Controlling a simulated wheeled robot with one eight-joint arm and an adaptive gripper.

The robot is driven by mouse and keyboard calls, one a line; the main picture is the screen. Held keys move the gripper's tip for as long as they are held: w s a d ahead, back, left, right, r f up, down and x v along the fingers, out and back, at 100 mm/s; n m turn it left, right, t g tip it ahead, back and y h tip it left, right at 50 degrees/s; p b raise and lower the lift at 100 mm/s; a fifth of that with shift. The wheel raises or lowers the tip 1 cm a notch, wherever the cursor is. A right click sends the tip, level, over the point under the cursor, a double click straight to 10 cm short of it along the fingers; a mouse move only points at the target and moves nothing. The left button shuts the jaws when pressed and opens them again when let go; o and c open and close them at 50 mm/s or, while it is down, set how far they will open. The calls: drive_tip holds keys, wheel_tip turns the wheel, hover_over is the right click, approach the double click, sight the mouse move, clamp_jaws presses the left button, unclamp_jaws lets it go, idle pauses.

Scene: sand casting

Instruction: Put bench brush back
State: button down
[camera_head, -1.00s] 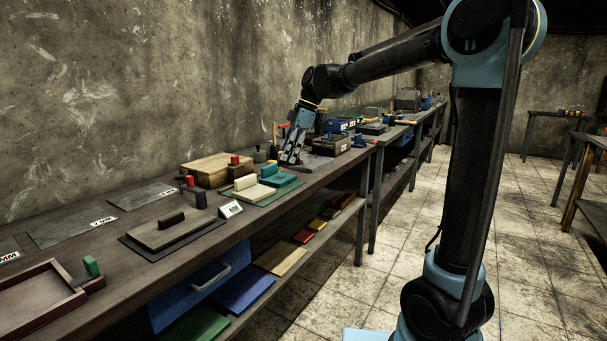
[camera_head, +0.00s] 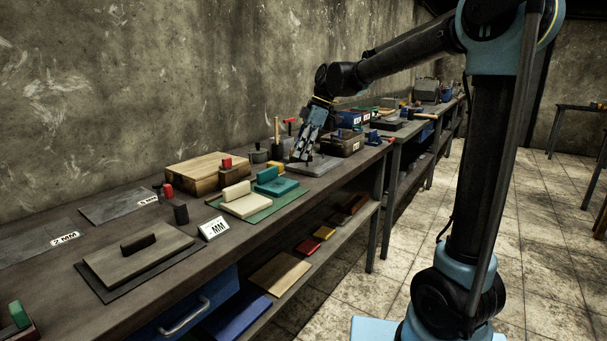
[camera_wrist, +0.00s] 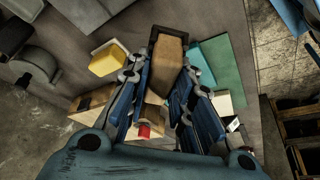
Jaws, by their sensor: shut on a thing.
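My gripper (camera_head: 308,145) is low over the near bench, above a grey plate (camera_head: 318,166) toward the bench's far end. In the wrist view my gripper (camera_wrist: 166,75) has its blue fingers closed on both sides of a brown wooden piece with a dark edge, which looks like the bench brush (camera_wrist: 168,52). It sits lengthwise between the fingers. Its lower end is hidden. In the head view the gripper itself hides most of what it holds. I cannot tell whether the brush touches the plate.
A wooden box (camera_head: 206,173), a cream block (camera_head: 246,203) and a teal block (camera_head: 276,186) on a green mat stand nearer along the bench. A bin (camera_head: 342,143) stands just right of my gripper. A yellow block (camera_wrist: 109,59) shows in the wrist view. The floor (camera_head: 400,255) beside the bench is clear.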

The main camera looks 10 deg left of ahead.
drive_tip(key=shift+d+f, duration=0.1)
drive_tip(key=shift+f, duration=3.4)
drive_tip(key=c, duration=1.4)
unclamp_jaws()
